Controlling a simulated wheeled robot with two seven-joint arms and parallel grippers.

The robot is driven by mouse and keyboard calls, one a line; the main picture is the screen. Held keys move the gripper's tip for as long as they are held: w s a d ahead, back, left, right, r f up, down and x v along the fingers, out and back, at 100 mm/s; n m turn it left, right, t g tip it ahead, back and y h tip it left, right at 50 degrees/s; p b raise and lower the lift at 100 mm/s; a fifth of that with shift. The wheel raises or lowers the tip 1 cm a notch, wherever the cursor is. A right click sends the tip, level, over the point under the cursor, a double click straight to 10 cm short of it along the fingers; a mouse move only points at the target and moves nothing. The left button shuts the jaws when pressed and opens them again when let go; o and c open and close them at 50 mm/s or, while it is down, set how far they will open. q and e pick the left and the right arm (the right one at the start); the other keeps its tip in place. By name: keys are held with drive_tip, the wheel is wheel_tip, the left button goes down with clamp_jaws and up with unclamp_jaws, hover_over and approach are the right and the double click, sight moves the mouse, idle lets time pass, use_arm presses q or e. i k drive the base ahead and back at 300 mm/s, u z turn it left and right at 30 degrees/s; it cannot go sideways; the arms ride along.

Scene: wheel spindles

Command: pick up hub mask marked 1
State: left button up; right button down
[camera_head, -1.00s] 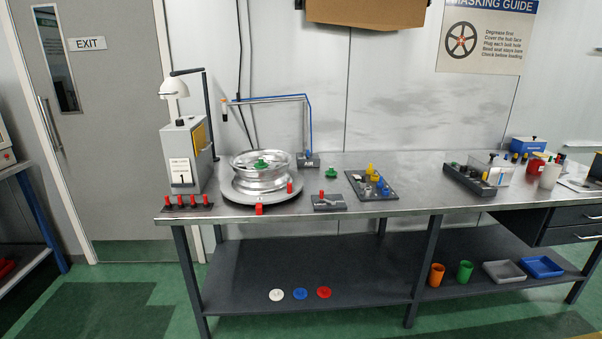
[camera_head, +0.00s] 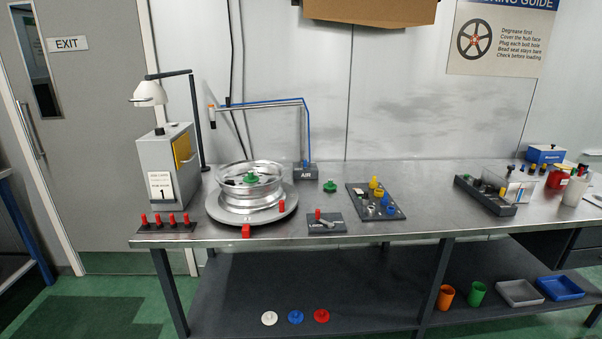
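Neither of my grippers is in view. No mark 1 can be read on any mask-like piece. On the lower shelf lie a white disc (camera_head: 269,318), a blue disc (camera_head: 295,316) and a red disc (camera_head: 321,315), each with a small knob. A green knobbed piece (camera_head: 330,186) stands on the bench right of the wheel. Another green piece (camera_head: 250,177) sits at the hub of the silver wheel (camera_head: 262,191), which lies on a round turntable (camera_head: 219,212). A card (camera_head: 161,188) showing a 1 is on the grey box (camera_head: 182,148).
Red pegs (camera_head: 165,218) stand in a row at the bench's left front. A dark tray (camera_head: 362,208) holds yellow, blue and white pieces. A lock block (camera_head: 327,226) is near the front edge. Orange (camera_head: 445,297) and green (camera_head: 476,293) cups are on the lower shelf. The bench (camera_head: 430,199) is bare between the trays.

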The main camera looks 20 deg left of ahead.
sight(250, 178)
drive_tip(key=z, duration=0.35)
drive_tip(key=i, duration=0.95)
drive_tip(key=u, duration=0.6)
drive_tip(key=i, duration=0.85)
drive_tip(key=u, duration=0.8)
